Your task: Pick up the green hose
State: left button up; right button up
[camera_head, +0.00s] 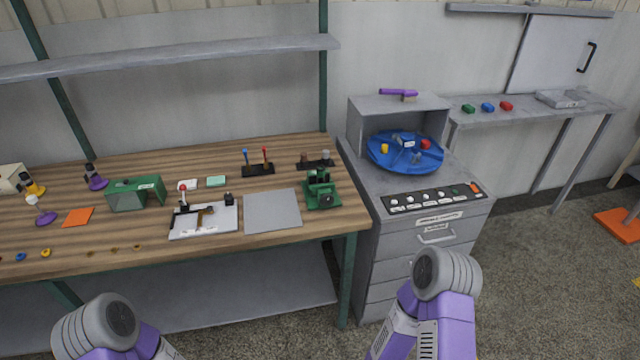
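I cannot make out any green hose in the head view. Two of my own arm parts, purple with grey round joints, show at the bottom edge, one at the lower left and one right of the middle. Neither gripper's fingers are in view, so I cannot see what they hold.
A wooden workbench (222,238) carries a green box (136,194), a green device (322,190), a grey plate (272,211) and small parts. A grey drawer cabinet (430,245) bears a blue round tray (380,158). A side table (530,108) stands behind. Floor at right is mostly clear.

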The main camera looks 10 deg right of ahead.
aim_at(320, 169)
jog(key=k, duration=1.3)
jog(key=z, duration=0.5)
jog(key=i, duration=1.65)
jog(key=u, duration=0.85)
